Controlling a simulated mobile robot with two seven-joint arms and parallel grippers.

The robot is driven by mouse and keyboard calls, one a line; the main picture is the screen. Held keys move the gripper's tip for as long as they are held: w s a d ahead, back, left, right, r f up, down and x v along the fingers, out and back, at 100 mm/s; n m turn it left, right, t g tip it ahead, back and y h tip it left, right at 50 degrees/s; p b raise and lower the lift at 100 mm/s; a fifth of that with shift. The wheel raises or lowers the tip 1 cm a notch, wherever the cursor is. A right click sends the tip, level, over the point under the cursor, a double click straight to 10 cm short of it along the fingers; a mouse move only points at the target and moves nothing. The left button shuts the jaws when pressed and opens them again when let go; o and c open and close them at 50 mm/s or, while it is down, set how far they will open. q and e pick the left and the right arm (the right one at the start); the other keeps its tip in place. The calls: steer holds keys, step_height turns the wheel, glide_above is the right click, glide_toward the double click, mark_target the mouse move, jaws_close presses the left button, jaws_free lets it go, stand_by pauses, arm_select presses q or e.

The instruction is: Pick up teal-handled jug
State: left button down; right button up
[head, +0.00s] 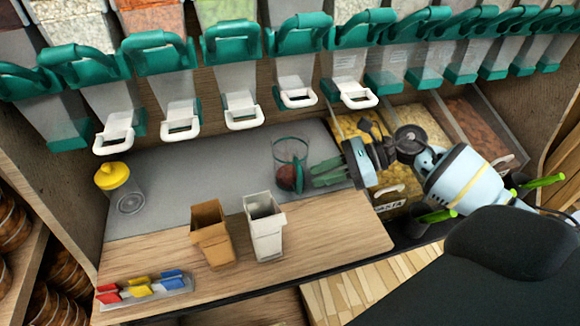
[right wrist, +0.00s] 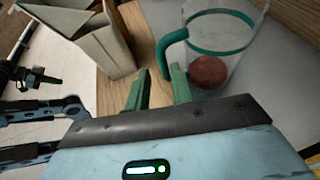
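The teal-handled jug (head: 290,150) is a clear vessel with a teal rim. It stands upright on the grey mat, with a reddish-brown round thing inside. In the right wrist view the jug (right wrist: 222,45) is just beyond the fingertips, its teal handle (right wrist: 168,55) facing the gripper. My right gripper (head: 312,176) comes in from the right, low beside the jug. Its two green fingers are apart in the right wrist view (right wrist: 160,72), with a gap between them. The handle's lower part shows in line with that gap; I cannot tell whether it lies between the fingers. My left gripper is not in view.
A brown carton (head: 212,236) and a white carton (head: 265,228) stand in front of the jug. A yellow-lidded jar (head: 122,188) stands at left, coloured clips (head: 145,289) at front left. Dispensers with white handles (head: 245,117) hang above. Food bins (head: 470,130) are at right.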

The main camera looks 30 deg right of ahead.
mark_target(293, 168)
steer(key=shift+p+x, duration=0.7)
steer(key=shift+x, duration=3.2)
steer(key=shift+w, duration=0.2)
steer(key=shift+d, duration=0.1)
jaws_close()
